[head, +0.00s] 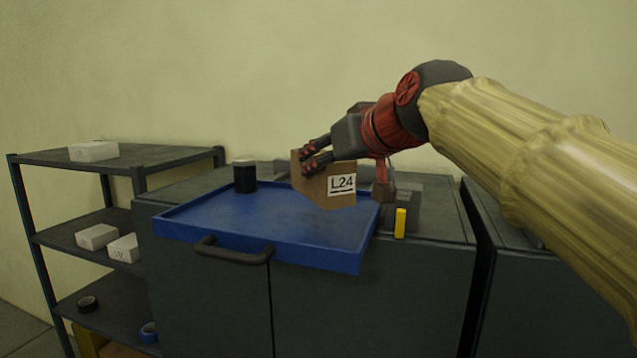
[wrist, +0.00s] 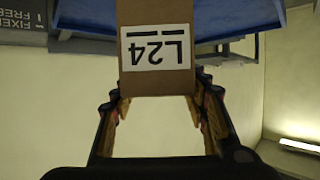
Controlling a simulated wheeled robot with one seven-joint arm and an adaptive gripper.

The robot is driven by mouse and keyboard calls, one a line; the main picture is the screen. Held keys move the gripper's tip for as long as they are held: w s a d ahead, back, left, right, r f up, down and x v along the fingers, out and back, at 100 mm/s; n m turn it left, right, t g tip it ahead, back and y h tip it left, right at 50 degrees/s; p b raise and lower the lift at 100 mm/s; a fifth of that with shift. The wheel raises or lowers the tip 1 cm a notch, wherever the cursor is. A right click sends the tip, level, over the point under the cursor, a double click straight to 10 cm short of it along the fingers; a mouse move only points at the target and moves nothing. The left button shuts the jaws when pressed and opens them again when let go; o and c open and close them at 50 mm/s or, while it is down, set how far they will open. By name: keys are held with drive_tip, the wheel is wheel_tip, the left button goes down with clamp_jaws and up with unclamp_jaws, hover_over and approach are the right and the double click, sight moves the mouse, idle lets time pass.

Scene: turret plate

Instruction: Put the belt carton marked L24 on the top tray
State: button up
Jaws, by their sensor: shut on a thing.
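The brown belt carton (head: 323,190) with a white L24 label is in my gripper (head: 308,160). In the head view it is tilted, over the back right part of the blue tray (head: 250,225). I cannot tell whether its lower edge touches the tray. In the wrist view the carton (wrist: 156,82) shows its L24 label upside down. My gripper's fingers (wrist: 158,103) are on either side of the carton's near end, shut on it. A blue surface (wrist: 230,22) shows behind the carton there.
A black jar with a pale lid (head: 244,177) stands at the tray's back left. A yellow block (head: 400,223) stands right of the tray. A black handle (head: 233,252) is at the tray's front. A rack with white boxes (head: 94,151) is at left. The tray's front and middle are clear.

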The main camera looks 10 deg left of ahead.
sight(337, 181)
drive_tip(key=shift+w+a+f, duration=0.25)
drive_tip(key=shift+a+f, duration=0.15)
drive_tip(key=shift+f, duration=0.1)
drive_tip(key=shift+w+a+f, duration=0.2)
drive_tip(key=shift+a+f, duration=0.2)
drive_tip(key=shift+f, duration=0.05)
drive_tip(key=shift+a+f+p, duration=0.15)
drive_tip(key=shift+f+p, duration=0.45)
drive_tip(key=shift+f, duration=1.2)
drive_tip(key=shift+f, duration=0.1)
drive_tip(key=o, duration=1.4)
drive_tip(key=shift+f, duration=0.1)
drive_tip(key=shift+s+d+r, duration=0.2)
drive_tip(key=shift+r, duration=0.1)
drive_tip(key=b+v, duration=0.3)
drive_tip(key=v, duration=0.8)
drive_tip(key=shift+s+d+r, duration=0.1)
drive_tip(key=shift+s+d, duration=0.05)
